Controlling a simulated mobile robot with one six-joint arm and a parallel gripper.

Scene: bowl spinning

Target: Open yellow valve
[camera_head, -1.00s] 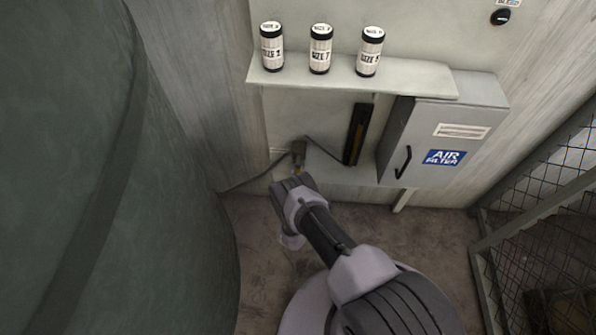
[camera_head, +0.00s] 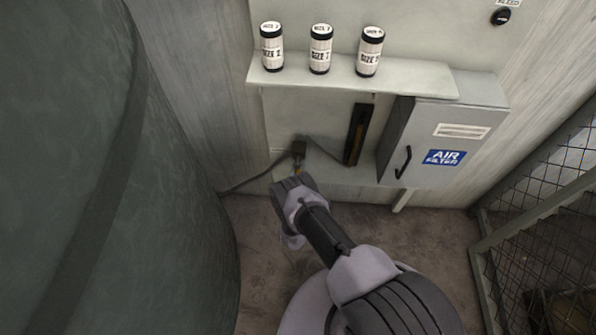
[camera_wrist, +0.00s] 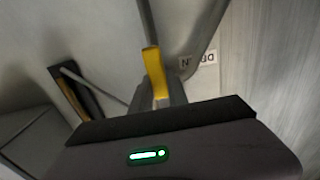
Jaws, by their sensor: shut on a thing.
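The yellow valve handle (camera_wrist: 154,70) shows in the middle of the wrist view as a short yellow lever. The fingers of my gripper (camera_wrist: 158,97) are closed around its lower end. In the head view, my gripper (camera_head: 296,176) is at the low pipe fitting (camera_head: 298,149) on the wall, below the shelf. Only a small bit of yellow shows there, and my arm hides most of the handle. The valve body is partly hidden behind the gripper in the wrist view.
A shelf (camera_head: 350,77) holds three labelled canisters above my gripper. A grey air filter box (camera_head: 440,144) with a black handle stands to the right. A large green tank (camera_head: 180,200) fills the left. A mesh fence (camera_head: 545,190) is at the right.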

